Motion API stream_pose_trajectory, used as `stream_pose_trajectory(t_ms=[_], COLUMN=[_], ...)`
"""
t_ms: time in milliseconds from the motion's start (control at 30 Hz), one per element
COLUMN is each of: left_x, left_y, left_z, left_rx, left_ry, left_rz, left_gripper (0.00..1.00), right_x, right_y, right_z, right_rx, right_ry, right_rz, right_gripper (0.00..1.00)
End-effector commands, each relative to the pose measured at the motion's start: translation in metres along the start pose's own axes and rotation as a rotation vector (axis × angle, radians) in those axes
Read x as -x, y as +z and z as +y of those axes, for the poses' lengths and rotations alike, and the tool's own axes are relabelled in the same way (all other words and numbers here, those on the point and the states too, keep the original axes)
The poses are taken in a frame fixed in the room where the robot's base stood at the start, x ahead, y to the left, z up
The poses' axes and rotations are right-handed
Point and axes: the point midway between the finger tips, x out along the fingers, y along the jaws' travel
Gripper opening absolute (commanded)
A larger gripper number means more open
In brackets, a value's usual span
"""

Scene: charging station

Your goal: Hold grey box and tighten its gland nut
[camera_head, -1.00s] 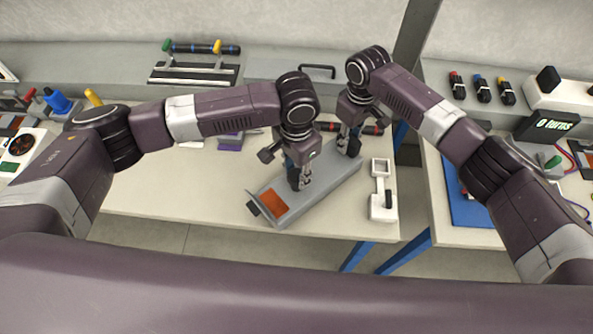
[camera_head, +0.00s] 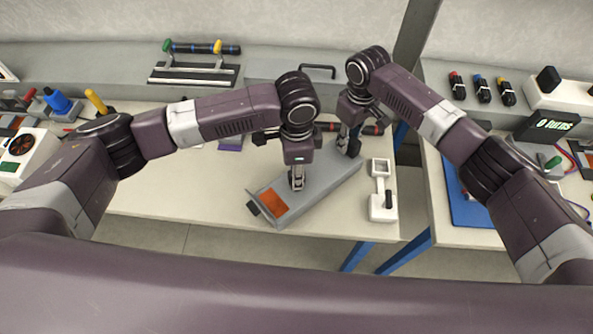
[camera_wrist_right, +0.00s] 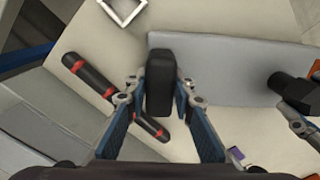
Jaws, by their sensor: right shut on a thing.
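The long grey box (camera_head: 322,192) with an orange patch (camera_head: 270,201) lies slanted on the near bench; it also shows in the right wrist view (camera_wrist_right: 240,70). My right gripper (camera_head: 349,139) is at its far right end. In the right wrist view its fingers (camera_wrist_right: 158,95) are shut on a black block (camera_wrist_right: 160,65) at the box's end. A small black part (camera_head: 252,208) sits at the near left end. Which black part is the gland nut is unclear. My left gripper (camera_head: 297,181) points down at the box top, its fingertips too small to judge.
A white tool-like piece (camera_head: 381,195) lies right of the box. A red-and-black rod (camera_wrist_right: 105,88) lies behind it. A gap parts this bench from the right one, with a blue mat (camera_head: 468,205) and a display (camera_head: 548,125). The bench left of the box is mostly clear.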

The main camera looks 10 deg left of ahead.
Motion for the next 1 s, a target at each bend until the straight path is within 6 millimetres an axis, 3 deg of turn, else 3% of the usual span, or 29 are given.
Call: stream_pose_trajectory(t_ms=[400,1000], left_x=[0.0005,0.0006], left_y=[-0.0008,-0.0008], left_z=[0.0002,0.0], left_rx=[-0.263,-0.333], left_ry=[-0.001,-0.001], left_rz=[0.002,0.002], left_gripper=[0.05,0.05], right_x=[-0.0002,-0.0002], right_y=[0.0003,0.0003], right_z=[0.0004,0.0004], right_rx=[0.0,0.0], right_ry=[0.001,0.001], right_rz=[-0.001,-0.001], right_gripper=[0.04,0.04])
